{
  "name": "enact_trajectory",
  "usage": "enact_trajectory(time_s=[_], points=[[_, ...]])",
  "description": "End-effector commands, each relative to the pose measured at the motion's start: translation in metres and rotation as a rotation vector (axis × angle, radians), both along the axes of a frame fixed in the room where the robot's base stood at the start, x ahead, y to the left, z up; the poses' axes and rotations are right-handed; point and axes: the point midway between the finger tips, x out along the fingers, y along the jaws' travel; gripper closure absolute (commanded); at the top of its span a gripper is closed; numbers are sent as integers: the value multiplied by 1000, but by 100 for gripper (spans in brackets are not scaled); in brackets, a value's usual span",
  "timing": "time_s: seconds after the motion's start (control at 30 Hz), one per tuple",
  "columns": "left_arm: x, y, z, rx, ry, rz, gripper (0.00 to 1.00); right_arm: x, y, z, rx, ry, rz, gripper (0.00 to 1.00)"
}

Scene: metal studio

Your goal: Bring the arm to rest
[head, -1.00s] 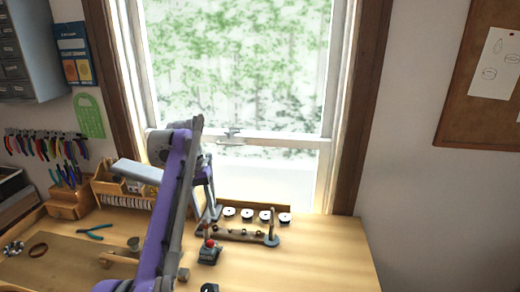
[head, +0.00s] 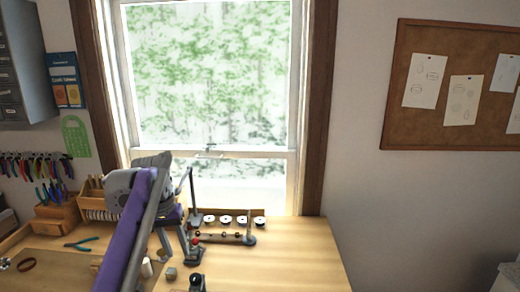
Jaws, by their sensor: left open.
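My left arm (head: 130,235) comes up from the bottom left, with a purple and grey link. It bends at a grey joint near the window's lower left corner. Beyond the bend, my left gripper (head: 174,248) points down over the workbench (head: 290,255), partly hidden behind the arm link. Its fingers look spread apart, with nothing visible between them. A small grey block (head: 171,273) and a white cylinder (head: 147,267) stand on the bench near it. My right gripper is not in view.
A stand with a red knob (head: 195,242), a rack of several white spools (head: 227,220) and a dark upright item (head: 197,282) are right of the gripper. Pliers (head: 80,243) lie at left. The bench's right part is clear. A corkboard (head: 395,115) hangs on the wall.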

Motion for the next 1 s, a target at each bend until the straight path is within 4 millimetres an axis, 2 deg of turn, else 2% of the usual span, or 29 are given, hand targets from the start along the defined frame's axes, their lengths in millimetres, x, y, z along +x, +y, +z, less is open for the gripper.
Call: enact_trajectory(time_s=[0.17, 0.37, 0.47, 0.7, 0.83, 1.0], points=[[-42, -12, -7, 33, -93, -2, 59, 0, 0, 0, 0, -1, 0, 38], [-103, -25, -37, 72, -218, -8, 59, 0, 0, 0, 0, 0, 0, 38], [-137, -29, -60, 91, -282, -13, 59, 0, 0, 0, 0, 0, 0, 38], [-216, -38, -130, 122, -430, -24, 59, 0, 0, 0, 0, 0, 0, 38], [-245, -39, -161, 133, -487, -29, 59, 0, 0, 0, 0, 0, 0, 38], [-261, -40, -181, 138, -521, -33, 59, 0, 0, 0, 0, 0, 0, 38]])
